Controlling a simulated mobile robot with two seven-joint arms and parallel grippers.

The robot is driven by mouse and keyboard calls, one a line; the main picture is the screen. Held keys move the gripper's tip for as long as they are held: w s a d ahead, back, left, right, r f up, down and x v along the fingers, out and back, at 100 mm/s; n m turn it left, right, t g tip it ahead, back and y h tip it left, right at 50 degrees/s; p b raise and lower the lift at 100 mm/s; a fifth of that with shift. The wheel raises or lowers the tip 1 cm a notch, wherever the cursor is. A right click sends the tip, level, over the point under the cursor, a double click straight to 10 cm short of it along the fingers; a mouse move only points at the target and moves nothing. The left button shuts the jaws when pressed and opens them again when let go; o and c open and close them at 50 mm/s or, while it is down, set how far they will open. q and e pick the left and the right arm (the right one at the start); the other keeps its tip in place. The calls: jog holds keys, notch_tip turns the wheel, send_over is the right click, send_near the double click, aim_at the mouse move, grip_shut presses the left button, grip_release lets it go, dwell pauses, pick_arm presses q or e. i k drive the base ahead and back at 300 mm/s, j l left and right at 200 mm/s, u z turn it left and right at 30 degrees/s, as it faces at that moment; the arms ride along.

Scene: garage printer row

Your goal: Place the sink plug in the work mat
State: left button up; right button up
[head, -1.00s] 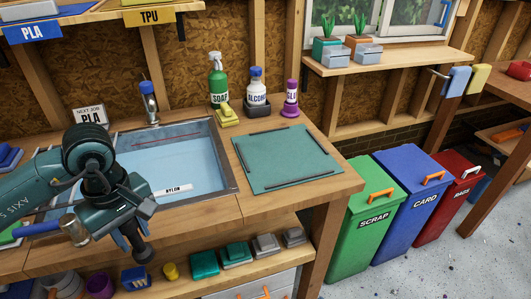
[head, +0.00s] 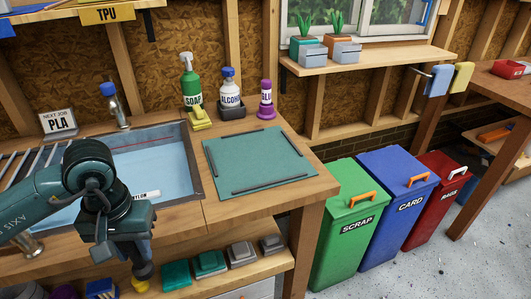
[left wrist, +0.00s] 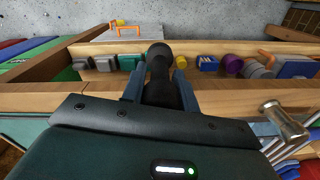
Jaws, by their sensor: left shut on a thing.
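My left gripper (head: 138,252) is in front of the counter's front edge, below the sink. It is shut on a black, round-ended thing that looks like the sink plug (head: 143,271). In the left wrist view the black plug (left wrist: 160,72) stands out between the two fingers (left wrist: 160,92), above the lower shelf. The work mat (head: 258,160) is a teal square with dark strips along its edges. It lies bare on the counter, right of the sink and of my gripper. My right gripper is not in view.
The blue sink (head: 155,168) has a raised rim and a tap (head: 115,105). Soap (head: 191,82), alcohol (head: 230,90) and glue (head: 266,98) bottles stand behind the mat. A lower shelf (head: 220,283) holds several small things. Bins stand to the right.

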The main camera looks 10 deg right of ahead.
aim_at(248, 164)
jog(key=i+l, duration=0.1)
jog(key=l, duration=0.4)
jog(key=i+l, duration=0.1)
jog(key=l, duration=0.45)
jog(key=i+l, duration=0.1)
jog(key=l, duration=0.4)
